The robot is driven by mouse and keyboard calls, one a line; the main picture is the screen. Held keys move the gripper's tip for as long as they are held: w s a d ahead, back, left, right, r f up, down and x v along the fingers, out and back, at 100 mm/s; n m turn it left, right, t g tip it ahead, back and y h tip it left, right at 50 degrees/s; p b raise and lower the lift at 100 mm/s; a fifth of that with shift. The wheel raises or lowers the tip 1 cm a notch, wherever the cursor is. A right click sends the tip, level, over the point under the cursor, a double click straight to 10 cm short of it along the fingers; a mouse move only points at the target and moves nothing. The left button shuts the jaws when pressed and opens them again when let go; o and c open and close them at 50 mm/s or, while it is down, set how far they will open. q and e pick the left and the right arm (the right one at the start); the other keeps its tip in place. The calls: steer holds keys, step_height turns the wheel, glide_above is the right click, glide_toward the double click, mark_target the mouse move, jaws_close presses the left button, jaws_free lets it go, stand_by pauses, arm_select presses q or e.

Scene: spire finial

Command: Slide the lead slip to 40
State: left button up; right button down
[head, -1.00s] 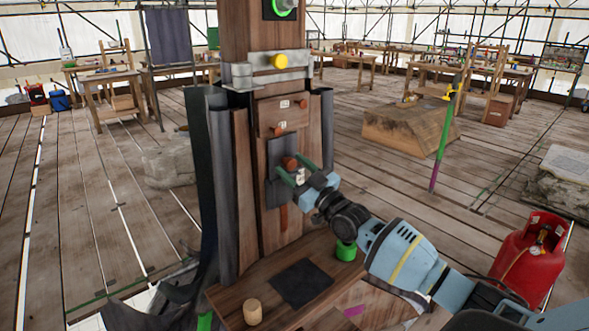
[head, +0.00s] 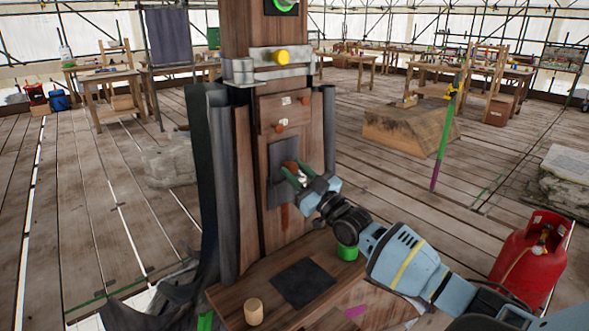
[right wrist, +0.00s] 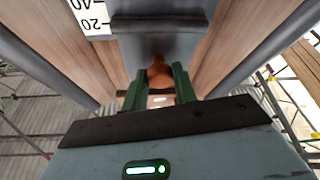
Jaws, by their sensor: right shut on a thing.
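The lead slip (head: 281,153) is a dark grey plate on the front of the wooden post, with a red-brown knob (right wrist: 159,73). My right gripper (head: 294,174) is shut on this knob, one green finger on each side. In the right wrist view the slip's grey face (right wrist: 158,47) and a dark raised bar lie beyond the fingers. My left gripper is out of view.
A wooden ledge at the post's foot bears a dark square (head: 302,284), a wooden peg (head: 253,311) and a green cylinder (head: 347,252). A yellow knob (head: 281,57) sits on a metal band above. A red gas bottle (head: 530,262) stands at right.

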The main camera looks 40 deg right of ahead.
steer(key=shift+f, duration=0.7)
steer(key=c, duration=1.1)
jaws_free()
steer(key=shift+r, duration=0.1)
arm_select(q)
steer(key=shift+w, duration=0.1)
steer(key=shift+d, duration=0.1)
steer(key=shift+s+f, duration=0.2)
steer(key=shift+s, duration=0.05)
arm_select(e)
steer(key=v, duration=0.8)
